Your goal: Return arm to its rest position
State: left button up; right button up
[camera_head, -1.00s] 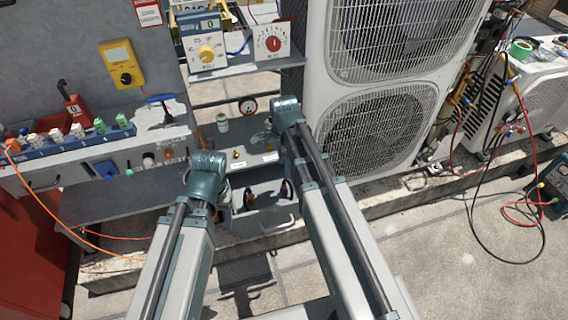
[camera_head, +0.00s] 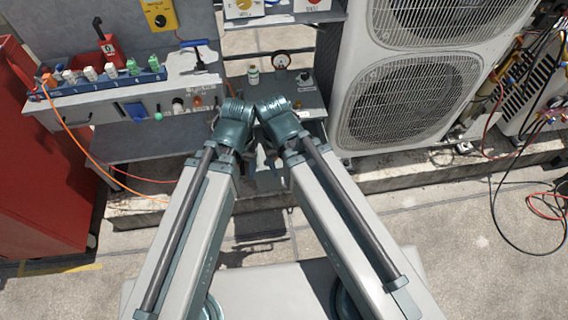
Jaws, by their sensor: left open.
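My two arms reach forward from the bottom of the head view, bent at their teal joints, which are close together in the middle. My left gripper (camera_head: 249,160) hangs below the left arm's joint, small and partly hidden; it is open, and I see nothing held in it. My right gripper (camera_head: 270,157) is mostly hidden behind its own arm, so its jaws cannot be made out.
A condenser unit (camera_head: 405,105) with two fan grilles stands close on the right. A red cabinet (camera_head: 40,170) stands far left. Hoses (camera_head: 495,205) hang at right. The paved floor in front is open.

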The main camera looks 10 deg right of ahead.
notch_tip(320, 180, up, 13)
jog(key=p, duration=1.3)
jog(key=shift+r, duration=0.15)
